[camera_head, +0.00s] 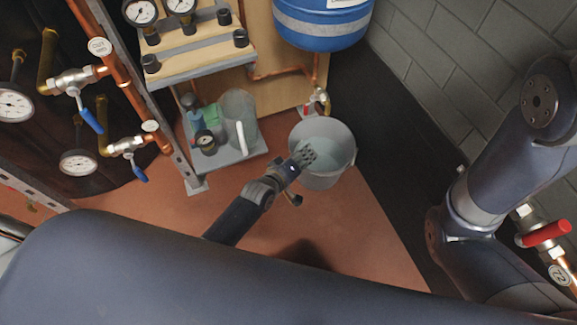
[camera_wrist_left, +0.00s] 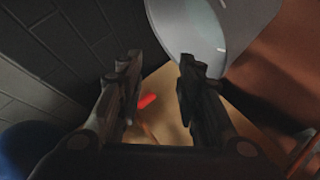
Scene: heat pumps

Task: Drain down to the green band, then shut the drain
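The drain valve (camera_head: 319,100), with a small red handle, sits at the end of a copper pipe below the blue vessel. The red handle (camera_wrist_left: 148,101) shows between and beyond my fingers in the left wrist view. A grey bucket (camera_head: 339,172) stands on the floor under the valve, with what looks like bluish water inside; it also shows in the left wrist view (camera_wrist_left: 190,25). My left gripper (camera_head: 306,154) is over the bucket's near left rim, apart from the valve. Its fingers (camera_wrist_left: 158,62) are open and empty. Gauge bands are too small to read. My right gripper is out of view.
The blue vessel (camera_head: 320,28) hangs above the valve. A gauge rack (camera_head: 190,60) and a base with a clear container (camera_head: 238,115) stand left of the bucket. Blue-handled valves (camera_head: 90,115) are far left. Another red-handled valve (camera_head: 545,233) is at right.

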